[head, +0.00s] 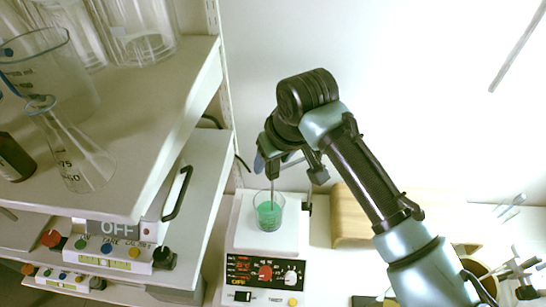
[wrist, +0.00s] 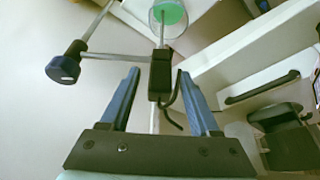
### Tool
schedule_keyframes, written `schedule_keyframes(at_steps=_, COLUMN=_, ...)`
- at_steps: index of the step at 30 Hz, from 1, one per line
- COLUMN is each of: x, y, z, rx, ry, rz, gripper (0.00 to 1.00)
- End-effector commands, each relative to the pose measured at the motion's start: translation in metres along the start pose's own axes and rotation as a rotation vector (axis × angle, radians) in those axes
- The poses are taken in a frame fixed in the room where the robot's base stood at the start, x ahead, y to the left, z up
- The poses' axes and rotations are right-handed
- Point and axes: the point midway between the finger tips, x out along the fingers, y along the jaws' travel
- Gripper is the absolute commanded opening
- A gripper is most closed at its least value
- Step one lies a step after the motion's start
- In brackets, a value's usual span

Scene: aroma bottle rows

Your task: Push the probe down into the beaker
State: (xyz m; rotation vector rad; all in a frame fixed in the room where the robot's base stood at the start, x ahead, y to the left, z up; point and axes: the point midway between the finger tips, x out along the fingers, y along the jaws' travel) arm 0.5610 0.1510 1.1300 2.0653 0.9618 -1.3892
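The beaker (head: 268,213) holds green liquid and stands on the white hotplate stirrer (head: 240,238). It shows at the top of the wrist view (wrist: 170,12). The thin probe (head: 272,188) hangs above it, and its lower end overlaps the beaker; its exact depth is unclear. In the wrist view the probe's black holder (wrist: 160,75) sits on a side rod with a dark blue knob (wrist: 63,68). My gripper (wrist: 158,72) is open, its blue fingers on either side of the holder with a gap at each side. In the head view my gripper (head: 268,163) is partly hidden by my wrist.
A shelf (head: 150,130) at left carries a flask (head: 75,150), a large beaker (head: 50,75) and a brown bottle (head: 14,158). A drawer unit with a black handle (head: 177,193) stands beside the hotplate. A wooden box (head: 350,215) is to the right.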

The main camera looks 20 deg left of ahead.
Motion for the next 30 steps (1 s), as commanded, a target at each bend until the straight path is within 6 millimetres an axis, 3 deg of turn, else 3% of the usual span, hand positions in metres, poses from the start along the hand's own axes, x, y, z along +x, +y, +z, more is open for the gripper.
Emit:
schedule_keyframes(at_steps=10, x=-0.014, y=0.001, z=-0.001, rx=0.000, ry=0.005, rz=0.002, gripper=0.62)
schedule_keyframes(at_steps=21, x=-0.093, y=0.001, z=-0.001, rx=-0.001, ry=0.005, rz=0.003, gripper=0.62)
schedule_keyframes(at_steps=30, x=-0.128, y=0.000, z=0.000, rx=-0.001, ry=0.001, rz=0.001, gripper=0.62)
